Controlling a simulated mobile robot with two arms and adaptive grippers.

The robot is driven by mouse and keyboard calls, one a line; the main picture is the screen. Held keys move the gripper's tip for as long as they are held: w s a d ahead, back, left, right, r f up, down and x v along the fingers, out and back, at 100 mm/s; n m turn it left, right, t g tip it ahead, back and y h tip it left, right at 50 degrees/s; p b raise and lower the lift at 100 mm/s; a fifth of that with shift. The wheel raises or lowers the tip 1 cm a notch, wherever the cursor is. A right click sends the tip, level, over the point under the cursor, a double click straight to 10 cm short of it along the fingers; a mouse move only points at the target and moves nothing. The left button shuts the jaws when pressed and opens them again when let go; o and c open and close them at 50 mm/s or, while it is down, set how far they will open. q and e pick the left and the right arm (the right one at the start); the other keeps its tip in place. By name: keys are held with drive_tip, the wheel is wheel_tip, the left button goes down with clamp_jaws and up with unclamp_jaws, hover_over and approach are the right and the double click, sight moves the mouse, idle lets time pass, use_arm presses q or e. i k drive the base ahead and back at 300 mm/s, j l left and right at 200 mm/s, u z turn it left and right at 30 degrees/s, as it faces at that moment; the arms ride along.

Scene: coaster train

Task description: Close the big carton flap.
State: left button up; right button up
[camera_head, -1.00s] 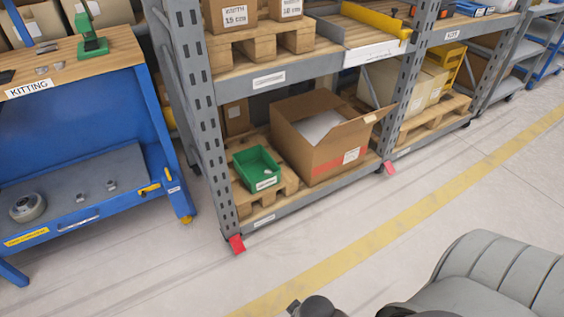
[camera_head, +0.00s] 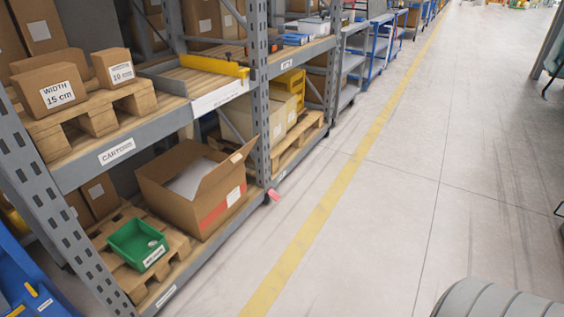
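The big carton (camera_head: 198,206) is a brown cardboard box on the lower shelf of the grey rack. A white sheet-like surface (camera_head: 192,178) shows inside it. One carton flap (camera_head: 235,158) stands out, raised and tilted, on the carton's right side near the rack upright. The carton's top is open. A red stripe and a white label are on its front side. Neither of my grippers is in view.
A green bin (camera_head: 138,243) stands on a pallet left of the carton. The rack upright (camera_head: 262,130) rises just right of the flap. The upper shelf (camera_head: 125,150) overhangs the carton. The floor (camera_head: 390,210) in front is clear, with a yellow line (camera_head: 315,220).

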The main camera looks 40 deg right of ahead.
sight(213, 177)
drive_tip(key=z, duration=0.75)
